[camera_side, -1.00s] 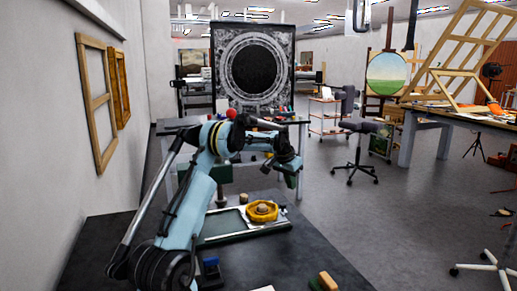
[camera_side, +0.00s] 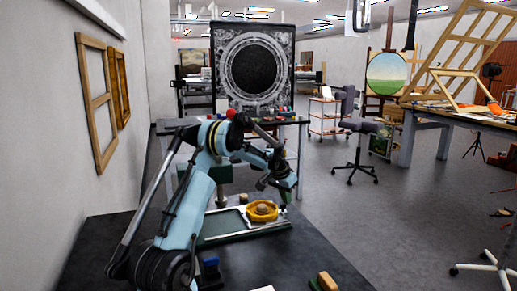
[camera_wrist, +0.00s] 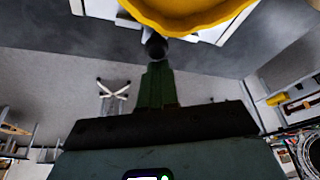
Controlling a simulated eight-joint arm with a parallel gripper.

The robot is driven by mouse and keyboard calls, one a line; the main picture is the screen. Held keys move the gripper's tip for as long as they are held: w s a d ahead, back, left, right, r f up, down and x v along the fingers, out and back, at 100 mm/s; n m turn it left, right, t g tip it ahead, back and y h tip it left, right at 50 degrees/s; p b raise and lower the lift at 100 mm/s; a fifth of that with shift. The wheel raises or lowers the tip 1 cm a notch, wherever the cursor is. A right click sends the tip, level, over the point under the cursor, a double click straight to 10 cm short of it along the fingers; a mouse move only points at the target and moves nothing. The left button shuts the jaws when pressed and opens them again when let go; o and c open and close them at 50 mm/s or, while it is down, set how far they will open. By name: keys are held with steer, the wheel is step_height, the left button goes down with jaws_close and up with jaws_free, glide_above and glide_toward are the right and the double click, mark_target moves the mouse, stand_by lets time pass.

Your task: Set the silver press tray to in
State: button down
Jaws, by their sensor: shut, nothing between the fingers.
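The silver press tray (camera_side: 252,231) is a pale-rimmed flat tray at the edge of my bench, with a yellow round dish (camera_side: 262,211) on its right part. My gripper (camera_side: 283,208) is shut and empty, pointing down close to the tray's right end. In the wrist view the green fingers (camera_wrist: 157,80) end beside a dark round knob (camera_wrist: 156,47). The knob lies just outside the pale tray edge (camera_wrist: 236,24), below the yellow dish (camera_wrist: 190,10). I cannot tell whether the fingers touch the knob.
A table with small colourful items stands behind the tray. A wall with wooden frames is at left.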

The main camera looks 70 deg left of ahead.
mark_target(261, 204)
steer(key=s, duration=1)
steer(key=shift+w, duration=0.1)
